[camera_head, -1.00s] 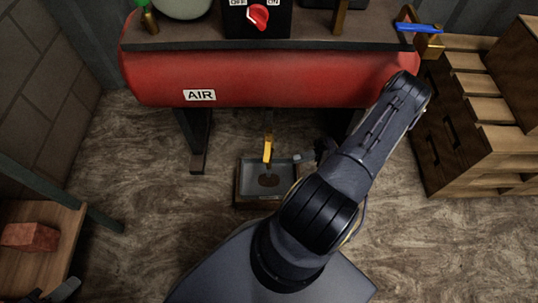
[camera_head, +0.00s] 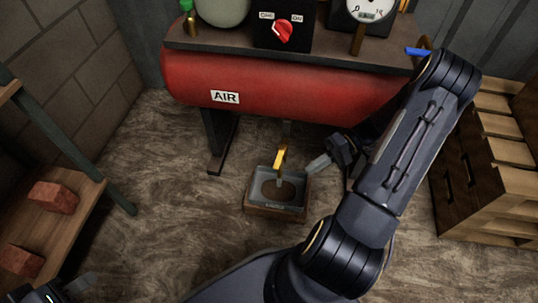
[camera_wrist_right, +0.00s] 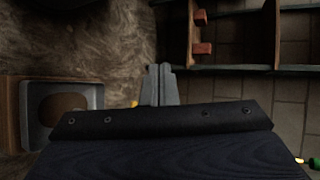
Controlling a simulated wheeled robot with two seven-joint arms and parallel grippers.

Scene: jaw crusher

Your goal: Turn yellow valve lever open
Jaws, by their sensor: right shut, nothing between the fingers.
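The yellow valve lever (camera_head: 281,155) hangs under the red air tank (camera_head: 290,88), above a small tray (camera_head: 262,207) on the floor. It points mostly downward, slightly tilted. My right gripper (camera_head: 318,163) is just right of the lever, shut and empty, with a small gap showing between them. In the right wrist view its fingers (camera_wrist_right: 161,85) are together, and a bit of yellow (camera_wrist_right: 134,104) shows just left of them, mostly hidden by the gripper body. My left gripper (camera_head: 75,285) is at the lower left corner, partly cut off; its jaws cannot be made out.
A wooden shelf (camera_head: 85,190) with red bricks (camera_head: 54,197) stands at the left. Wooden crates and pallets (camera_head: 480,190) stand at the right. The tank's legs (camera_head: 215,150) flank the lever area. The floor left of the tray is clear. A red switch (camera_head: 283,31) and gauge sit above.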

